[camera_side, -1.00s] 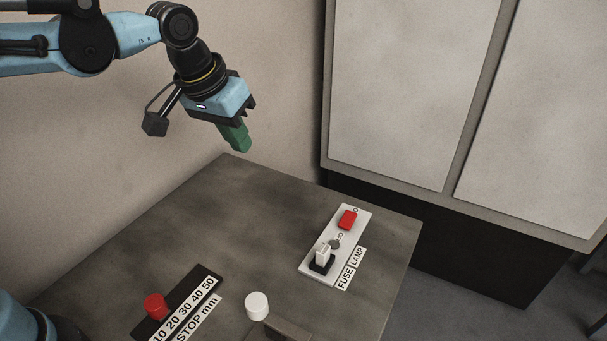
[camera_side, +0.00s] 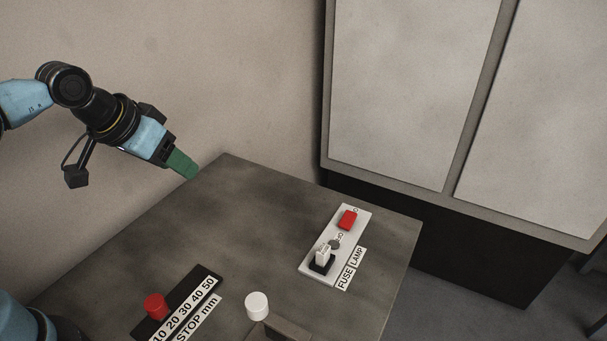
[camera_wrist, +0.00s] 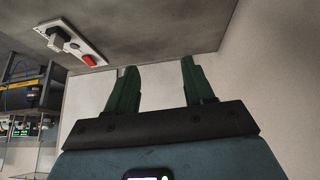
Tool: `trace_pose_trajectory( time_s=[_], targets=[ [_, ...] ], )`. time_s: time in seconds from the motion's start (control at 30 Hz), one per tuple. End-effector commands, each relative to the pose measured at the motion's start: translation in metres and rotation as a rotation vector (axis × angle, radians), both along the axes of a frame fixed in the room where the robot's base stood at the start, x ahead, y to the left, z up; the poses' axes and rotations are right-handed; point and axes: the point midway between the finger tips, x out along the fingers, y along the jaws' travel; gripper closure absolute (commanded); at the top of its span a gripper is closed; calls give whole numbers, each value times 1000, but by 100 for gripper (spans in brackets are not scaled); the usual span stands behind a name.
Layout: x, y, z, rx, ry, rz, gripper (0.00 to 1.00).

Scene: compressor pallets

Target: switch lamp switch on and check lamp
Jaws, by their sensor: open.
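The lamp panel (camera_side: 309,271) is a white plate on the right side of the table, labelled FUSE and LAMP. A red switch (camera_side: 347,220) sits at its far end and also shows in the wrist view (camera_wrist: 89,60). A small grey round piece (camera_side: 334,244), possibly the lamp, sits mid-plate; I cannot tell whether it is lit. A white fuse block in a black socket (camera_side: 322,259) is at the near end. My gripper (camera_side: 190,172) has green fingers and is above the table's far left edge, well left of the panel. In the wrist view its fingers (camera_wrist: 158,75) are apart and empty.
A black stop scale (camera_side: 207,272) with a red knob (camera_side: 155,306) lies at the front left of the table (camera_side: 250,200). A white cylinder (camera_side: 257,305) stands at the front. A large cabinet (camera_side: 415,90) stands behind. The table's middle is clear.

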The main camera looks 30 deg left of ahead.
Motion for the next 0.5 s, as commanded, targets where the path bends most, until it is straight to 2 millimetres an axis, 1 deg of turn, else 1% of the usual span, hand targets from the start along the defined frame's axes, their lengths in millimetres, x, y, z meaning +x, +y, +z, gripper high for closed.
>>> trace_pose_trajectory(
  time_s=[0.03,0.2,0.33,0.5],
  targets=[
    [12,-8,10,-6,21,-7,47],
    [48,-32,31,-27,100,-14,47],
    [75,-54,41,-37,160,-17,47],
    [108,-86,45,-42,238,-20,47]
  ],
)
